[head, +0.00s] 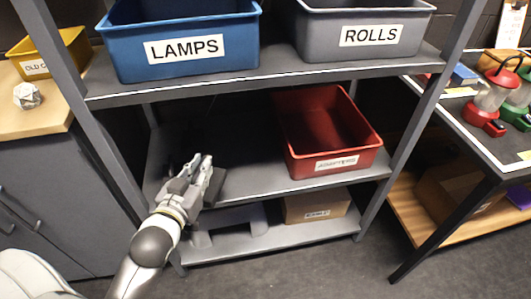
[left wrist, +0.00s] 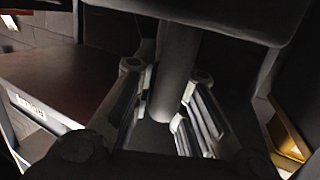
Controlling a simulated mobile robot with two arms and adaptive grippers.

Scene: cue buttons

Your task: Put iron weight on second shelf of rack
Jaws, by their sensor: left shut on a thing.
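My left gripper (head: 205,176) is over the left part of the rack's middle shelf (head: 245,155). It is shut on the iron weight, a dark block (head: 218,187) partly hidden behind the fingers in the head view. In the left wrist view, a dark grey round shaft (left wrist: 178,75) of the weight runs between the fingers (left wrist: 165,120), with a wide dark body (left wrist: 235,15) at the top edge. I cannot tell whether the weight touches the shelf. My right gripper is not in view.
A red bin (head: 330,130) labelled ADAPTERS fills the right of the middle shelf. Blue LAMPS (head: 185,45) and grey ROLLS (head: 365,35) bins stand above. A cardboard box (head: 316,204) sits on the bottom shelf. The middle shelf is bare between gripper and red bin. Rack posts stand on both sides.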

